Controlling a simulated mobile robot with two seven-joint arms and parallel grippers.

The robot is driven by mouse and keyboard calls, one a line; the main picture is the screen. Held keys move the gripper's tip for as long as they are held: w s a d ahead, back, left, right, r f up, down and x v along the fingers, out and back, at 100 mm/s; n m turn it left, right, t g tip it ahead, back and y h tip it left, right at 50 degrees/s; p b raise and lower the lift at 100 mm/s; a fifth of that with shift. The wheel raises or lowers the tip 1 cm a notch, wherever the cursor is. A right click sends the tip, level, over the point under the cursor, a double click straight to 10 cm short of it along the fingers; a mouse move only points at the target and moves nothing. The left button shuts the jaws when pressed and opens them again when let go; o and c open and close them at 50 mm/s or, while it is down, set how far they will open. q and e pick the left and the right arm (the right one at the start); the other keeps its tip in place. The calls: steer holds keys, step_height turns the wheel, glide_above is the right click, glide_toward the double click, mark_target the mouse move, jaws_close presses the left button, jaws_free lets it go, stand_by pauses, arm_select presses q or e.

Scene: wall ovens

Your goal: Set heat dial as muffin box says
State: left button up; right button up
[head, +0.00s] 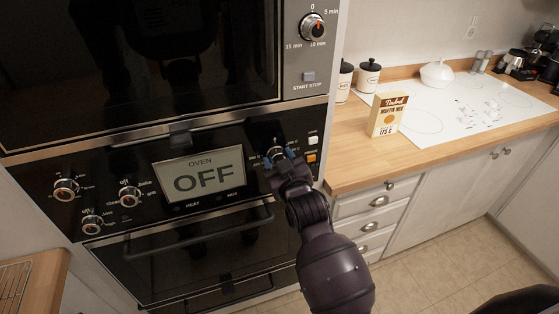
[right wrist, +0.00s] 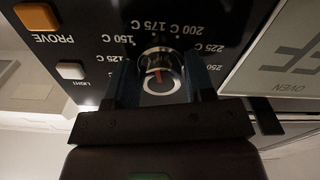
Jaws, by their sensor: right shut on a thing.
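The heat dial (head: 277,154) is a silver knob on the oven panel, right of the display. My right gripper (head: 279,163) is shut on it, one finger on each side in the right wrist view (right wrist: 165,84). There the dial (right wrist: 161,64) appears upside down, and its red mark points up, roughly toward the 175 C label (right wrist: 152,25); the exact alignment is hard to tell. The oven display (head: 198,176) reads OFF. The muffin mix box (head: 387,116) stands upright on the wooden counter, and its front reads 175 C. My left gripper is not in view.
Several other knobs, one of them (head: 66,189), sit left of the display. An orange button (head: 311,157) and a white button (head: 313,140) are close right of the dial. The upper oven's timer knob (head: 312,27) is above. The oven handle (head: 200,238) runs below the panel.

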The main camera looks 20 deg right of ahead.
steer(key=o, duration=0.9)
steer(key=s+b, duration=0.1)
steer(key=s, duration=0.9)
steer(key=shift+s+d, duration=0.2)
steer(key=shift+s, duration=0.2)
